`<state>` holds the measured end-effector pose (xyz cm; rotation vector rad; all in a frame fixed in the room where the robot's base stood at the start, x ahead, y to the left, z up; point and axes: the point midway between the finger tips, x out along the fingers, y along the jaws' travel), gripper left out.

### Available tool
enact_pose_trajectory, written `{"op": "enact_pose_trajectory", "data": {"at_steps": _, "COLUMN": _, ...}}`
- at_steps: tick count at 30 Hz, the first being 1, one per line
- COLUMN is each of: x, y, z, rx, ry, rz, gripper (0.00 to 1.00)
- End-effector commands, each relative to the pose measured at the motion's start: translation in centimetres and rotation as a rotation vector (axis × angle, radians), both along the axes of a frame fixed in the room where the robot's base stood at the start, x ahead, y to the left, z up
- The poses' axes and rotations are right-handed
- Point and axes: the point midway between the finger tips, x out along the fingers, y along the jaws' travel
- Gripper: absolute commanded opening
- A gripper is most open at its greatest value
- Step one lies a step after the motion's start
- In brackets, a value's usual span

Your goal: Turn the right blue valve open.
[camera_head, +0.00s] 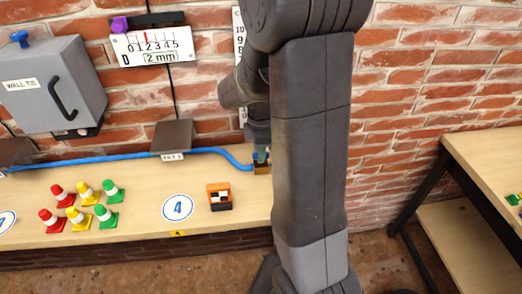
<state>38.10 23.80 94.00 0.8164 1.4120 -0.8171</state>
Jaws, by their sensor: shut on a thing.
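The right blue valve (262,169) is a small brass-coloured fitting at the right end of the blue hose, on the back of the wooden bench. My gripper (261,154) points down at its top and is shut on it. The valve's blue handle is mostly hidden between the fingers, so I cannot tell how far it is turned. My arm covers the area just to the right of the valve.
The blue hose (110,160) runs along the wooden bench (140,190). Several coloured cones (84,205), a round "4" label (177,208) and an orange-black block (219,196) lie in front. A grey "WALL TIE" box (50,85) and a gauge (152,46) hang on the brick wall.

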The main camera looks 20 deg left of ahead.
Motion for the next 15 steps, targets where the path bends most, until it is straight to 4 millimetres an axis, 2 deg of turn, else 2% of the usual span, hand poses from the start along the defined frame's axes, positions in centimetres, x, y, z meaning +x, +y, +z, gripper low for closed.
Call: {"op": "enact_pose_trajectory", "data": {"at_steps": 15, "x": 0.07, "y": 0.11, "z": 0.11, "rx": 0.003, "ry": -0.003, "rz": 0.045, "gripper": 0.00}}
